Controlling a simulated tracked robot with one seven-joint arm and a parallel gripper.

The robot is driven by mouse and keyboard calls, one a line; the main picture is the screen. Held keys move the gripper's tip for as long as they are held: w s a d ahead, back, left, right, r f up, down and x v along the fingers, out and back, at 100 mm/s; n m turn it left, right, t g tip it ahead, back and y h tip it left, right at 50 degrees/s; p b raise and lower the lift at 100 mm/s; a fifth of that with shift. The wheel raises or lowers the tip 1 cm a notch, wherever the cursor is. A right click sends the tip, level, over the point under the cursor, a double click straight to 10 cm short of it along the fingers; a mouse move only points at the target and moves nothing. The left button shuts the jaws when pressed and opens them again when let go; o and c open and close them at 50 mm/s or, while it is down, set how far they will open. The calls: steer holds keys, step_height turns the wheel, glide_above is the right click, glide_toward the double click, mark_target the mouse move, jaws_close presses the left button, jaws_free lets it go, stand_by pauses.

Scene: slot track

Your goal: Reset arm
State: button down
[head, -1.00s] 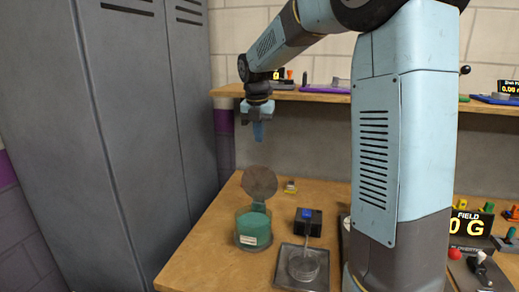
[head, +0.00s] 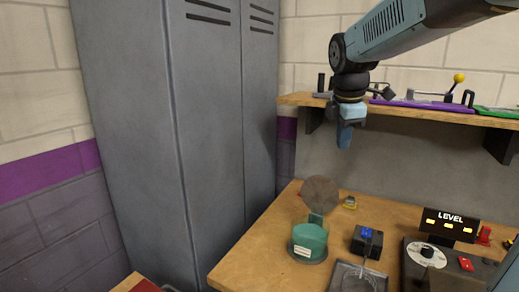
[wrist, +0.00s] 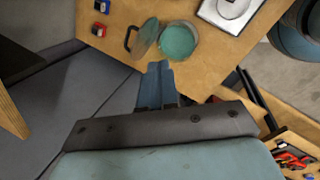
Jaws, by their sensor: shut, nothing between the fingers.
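My gripper (head: 345,134) hangs pointing down in the air above the left part of the wooden bench, in front of the shelf's left end. Its blue fingers are together with nothing between them. In the wrist view the shut fingers (wrist: 157,85) point toward the bench edge and the teal jar. My blue and grey arm comes in from the upper right in the head view. The gripper touches nothing.
A teal jar (head: 309,242) with its round lid (head: 320,195) raised stands on the bench (head: 245,262). A blue-topped box (head: 367,241), a metal tray (head: 345,280) and a LEVEL display (head: 450,224) are to its right. A shelf (head: 400,108) runs behind my gripper. Grey lockers (head: 150,130) stand left.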

steer(key=s+d+f+m+t, duration=0.1)
steer(key=s+f+m, duration=0.2)
steer(key=s+m, duration=0.6)
steer(key=s+d+f+m+t+y, duration=0.1)
steer(key=s+f+m, duration=0.1)
steer(key=s+m, duration=0.8)
steer(key=shift+s+d+f+t, duration=0.2)
steer(key=shift+f+t, duration=0.1)
steer(key=shift+f, duration=0.1)
